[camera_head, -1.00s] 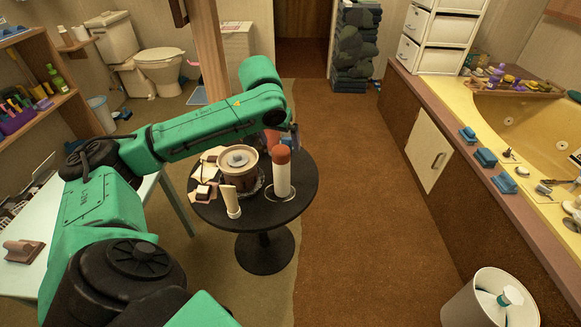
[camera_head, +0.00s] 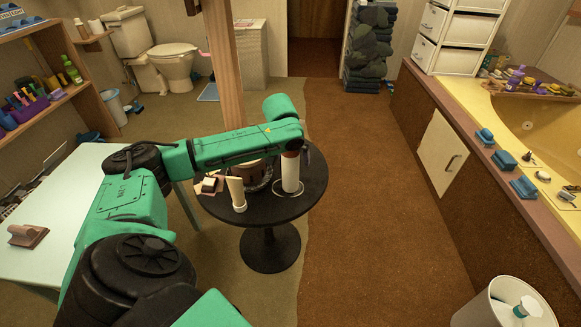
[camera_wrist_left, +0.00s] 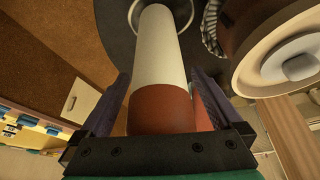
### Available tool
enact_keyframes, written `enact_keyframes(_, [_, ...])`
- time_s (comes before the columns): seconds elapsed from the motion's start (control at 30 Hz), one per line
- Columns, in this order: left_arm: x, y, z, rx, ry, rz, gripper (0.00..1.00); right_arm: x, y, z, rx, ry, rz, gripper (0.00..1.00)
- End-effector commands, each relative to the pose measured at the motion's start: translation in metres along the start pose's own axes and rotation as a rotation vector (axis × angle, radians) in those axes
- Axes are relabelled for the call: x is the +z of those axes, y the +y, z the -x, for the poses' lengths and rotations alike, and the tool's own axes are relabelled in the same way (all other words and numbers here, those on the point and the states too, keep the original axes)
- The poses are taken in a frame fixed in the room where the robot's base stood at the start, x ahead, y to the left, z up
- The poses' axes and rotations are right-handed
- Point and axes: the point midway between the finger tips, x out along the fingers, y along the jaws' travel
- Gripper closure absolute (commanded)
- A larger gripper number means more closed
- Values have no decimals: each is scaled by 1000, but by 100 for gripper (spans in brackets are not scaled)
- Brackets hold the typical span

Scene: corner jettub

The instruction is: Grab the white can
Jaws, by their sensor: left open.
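The white can (camera_head: 291,174) is a tall white cylinder with a red-brown top. It stands upright on the right part of the round dark table (camera_head: 263,212). The arm covers its top in the head view. In the left wrist view the can (camera_wrist_left: 160,45) lies between the two purple fingers of my left gripper (camera_wrist_left: 162,82), its red-brown end near the palm. The fingers are open, one on each side of it; I cannot tell whether either touches. In the head view the left gripper is mostly hidden behind its own arm. My right gripper is not seen.
A cream tube (camera_head: 236,194) and a brown lidded pot (camera_wrist_left: 270,40) stand close beside the can. A wooden post (camera_head: 223,70) rises behind the table. The tub surround (camera_head: 490,185) runs along the right, with a white bin (camera_head: 505,305) at lower right. Brown floor between is clear.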

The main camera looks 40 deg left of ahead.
Motion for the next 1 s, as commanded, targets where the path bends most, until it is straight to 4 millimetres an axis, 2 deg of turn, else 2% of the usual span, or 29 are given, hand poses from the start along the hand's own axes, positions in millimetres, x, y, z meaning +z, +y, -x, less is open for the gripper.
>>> enact_keyframes(0.03, [0,0,1,0,0,0,0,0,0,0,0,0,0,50])
enact_keyframes(0.07, [0,0,1,0,0,0,8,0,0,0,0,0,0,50])
enact_keyframes(0.1, [0,0,1,0,0,0,23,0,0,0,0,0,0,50])
enact_keyframes(0.17, [0,0,1,0,0,0,46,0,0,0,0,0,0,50])
enact_keyframes(0.3, [0,0,1,0,0,0,99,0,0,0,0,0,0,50])
enact_keyframes(0.57, [-1,0,2,0,1,0,100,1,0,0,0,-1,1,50])
enact_keyframes(0.7, [-6,0,14,1,4,0,100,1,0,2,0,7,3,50])
enact_keyframes(0.77, [-11,0,24,2,4,0,100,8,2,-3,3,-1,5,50])
enact_keyframes(0.87, [-23,0,53,2,7,1,100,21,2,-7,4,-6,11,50])
enact_keyframes(1.0, [-45,1,106,4,8,2,100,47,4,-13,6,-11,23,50])
